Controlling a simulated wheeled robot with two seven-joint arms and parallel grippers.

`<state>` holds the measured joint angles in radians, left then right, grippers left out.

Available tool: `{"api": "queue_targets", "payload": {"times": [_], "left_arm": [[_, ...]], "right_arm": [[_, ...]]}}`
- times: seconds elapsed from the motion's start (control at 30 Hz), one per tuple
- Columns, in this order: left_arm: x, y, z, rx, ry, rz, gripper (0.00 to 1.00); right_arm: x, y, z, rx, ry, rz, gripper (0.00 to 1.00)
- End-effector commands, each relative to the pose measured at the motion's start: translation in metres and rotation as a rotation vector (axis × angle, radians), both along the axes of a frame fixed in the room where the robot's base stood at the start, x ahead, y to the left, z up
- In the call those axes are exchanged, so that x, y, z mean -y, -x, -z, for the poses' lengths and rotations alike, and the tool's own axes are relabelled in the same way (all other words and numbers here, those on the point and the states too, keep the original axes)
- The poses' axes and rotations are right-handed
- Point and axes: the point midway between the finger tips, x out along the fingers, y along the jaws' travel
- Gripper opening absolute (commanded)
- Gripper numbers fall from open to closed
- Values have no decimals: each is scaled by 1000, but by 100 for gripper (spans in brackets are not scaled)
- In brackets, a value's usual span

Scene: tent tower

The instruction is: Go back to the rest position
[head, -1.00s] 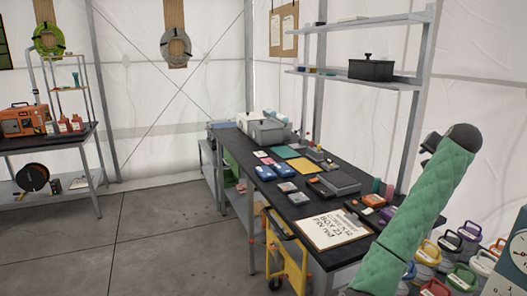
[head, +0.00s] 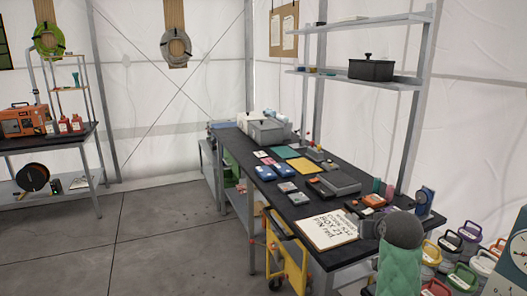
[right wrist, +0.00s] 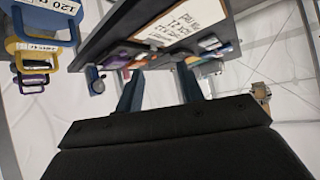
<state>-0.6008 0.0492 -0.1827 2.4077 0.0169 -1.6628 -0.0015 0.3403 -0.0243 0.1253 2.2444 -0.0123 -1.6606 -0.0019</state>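My right arm's green padded link (head: 400,268) stands at the lower right of the head view, in front of the near end of the workbench (head: 283,200). My right gripper (right wrist: 160,82) shows in the right wrist view with its two dark blue fingers apart and nothing between them. Its fingers are not clearly seen in the head view. My left gripper is not in any view.
A clipboard (head: 330,229) lies near the bench's front edge, with a blue item (head: 425,201) at the near right corner. Colour-handled containers (head: 463,244) stand at right. The floor at left is clear.

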Motion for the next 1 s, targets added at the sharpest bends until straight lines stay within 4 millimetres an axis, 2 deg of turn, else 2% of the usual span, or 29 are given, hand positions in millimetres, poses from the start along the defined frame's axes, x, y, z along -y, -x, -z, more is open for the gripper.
{"api": "queue_targets", "payload": {"times": [0.03,0.1,0.27,0.5,0.77,1.0], "left_arm": [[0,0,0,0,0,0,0],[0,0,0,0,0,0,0],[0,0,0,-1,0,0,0],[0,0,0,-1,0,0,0],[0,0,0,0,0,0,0],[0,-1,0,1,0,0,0]], "right_arm": [[-10,12,16,-21,9,-20,38],[-25,28,36,-48,20,-50,38],[-55,66,81,-111,37,-114,38],[-94,129,147,-221,50,-200,38],[-125,206,218,-364,49,-274,38],[-143,285,283,-521,36,-323,38]]}}
